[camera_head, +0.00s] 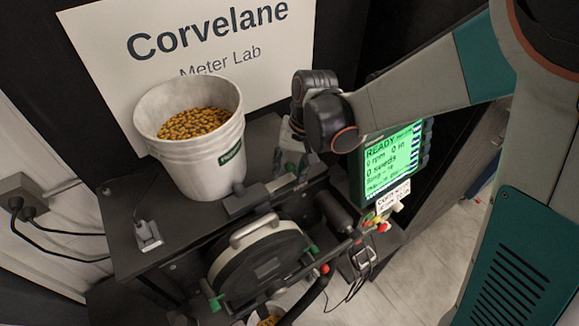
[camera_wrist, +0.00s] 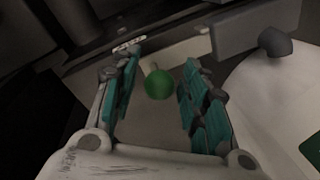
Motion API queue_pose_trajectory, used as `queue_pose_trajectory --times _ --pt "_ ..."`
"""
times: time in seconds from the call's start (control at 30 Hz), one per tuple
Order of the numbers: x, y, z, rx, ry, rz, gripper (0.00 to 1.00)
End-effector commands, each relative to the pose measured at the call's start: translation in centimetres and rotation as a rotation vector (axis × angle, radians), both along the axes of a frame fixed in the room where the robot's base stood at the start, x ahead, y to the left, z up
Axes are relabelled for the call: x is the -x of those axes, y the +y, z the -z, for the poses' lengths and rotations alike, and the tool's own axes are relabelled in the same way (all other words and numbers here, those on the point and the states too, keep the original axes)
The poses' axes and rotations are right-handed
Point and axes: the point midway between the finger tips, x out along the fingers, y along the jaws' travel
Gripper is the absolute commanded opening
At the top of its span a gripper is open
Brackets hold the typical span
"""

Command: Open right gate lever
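In the wrist view, a round green knob (camera_wrist: 158,84) sits between the two teal-padded fingers of my gripper (camera_wrist: 160,66). Dark gaps show on both sides of the knob, so the gripper is open around it. I take the knob for the lever's end; the lever's arm is mostly hidden. In the head view my gripper (camera_head: 290,168) points down just right of the bucket, over the dark machine top. My wrist partly covers it, and the knob between the fingers cannot be made out there.
A white bucket (camera_head: 215,155) of yellow seeds stands left of my gripper. A green-lit display (camera_head: 388,165) stands close on the right. Below is a round meter housing (camera_head: 258,262) with a pale handle. A sign (camera_head: 190,45) stands behind.

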Motion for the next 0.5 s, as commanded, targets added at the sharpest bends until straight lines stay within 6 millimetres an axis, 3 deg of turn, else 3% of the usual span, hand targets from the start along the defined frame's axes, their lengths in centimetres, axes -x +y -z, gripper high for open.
queue_pose_trajectory --times 0.3,0.5 --pt "0.0 0.0 -0.2 0.0 0.0 0.0 0.44" --pt "0.0 -0.5 -2.3 0.0 0.0 0.0 0.44"
